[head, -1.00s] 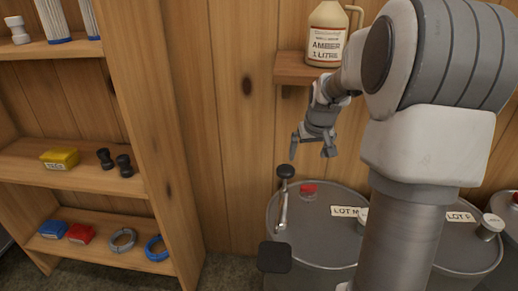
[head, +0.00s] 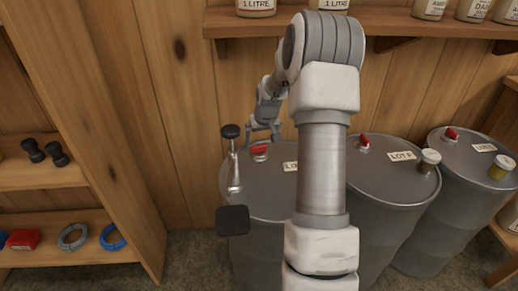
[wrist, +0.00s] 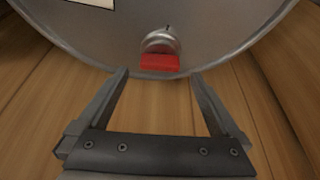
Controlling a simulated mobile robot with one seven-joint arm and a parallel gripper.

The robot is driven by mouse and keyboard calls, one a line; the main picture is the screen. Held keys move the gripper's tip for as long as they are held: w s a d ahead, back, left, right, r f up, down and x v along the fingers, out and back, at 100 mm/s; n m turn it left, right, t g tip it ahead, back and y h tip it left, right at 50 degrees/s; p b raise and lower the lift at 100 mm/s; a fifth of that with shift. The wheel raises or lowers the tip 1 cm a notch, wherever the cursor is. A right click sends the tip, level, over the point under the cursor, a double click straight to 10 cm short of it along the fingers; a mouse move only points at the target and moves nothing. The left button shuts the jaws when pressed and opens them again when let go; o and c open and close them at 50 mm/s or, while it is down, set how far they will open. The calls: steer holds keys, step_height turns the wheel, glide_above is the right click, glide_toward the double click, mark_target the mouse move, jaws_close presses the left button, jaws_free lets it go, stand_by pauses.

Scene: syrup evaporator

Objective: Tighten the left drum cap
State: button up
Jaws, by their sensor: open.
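The left drum (head: 250,212) is a grey metal drum with a white LOT label, partly hidden by my arm. My gripper (head: 263,134) is open and empty, just above and behind the red fitting. In the wrist view the open jaws (wrist: 160,74) point toward the drum's rim (wrist: 232,52), with the red fitting (wrist: 160,60) beyond the fingertips.
A wooden wall stands close behind. A shelf of jugs (head: 385,20) hangs above. A wooden shelf unit (head: 110,150) stands at left.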

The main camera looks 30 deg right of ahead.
mark_target(259, 146)
steer(key=x, duration=0.4)
steer(key=shift+w+f+b, duration=0.1)
steer(key=shift+b, duration=0.25)
steer(key=shift+c, duration=0.3)
steer(key=c, duration=1.2)
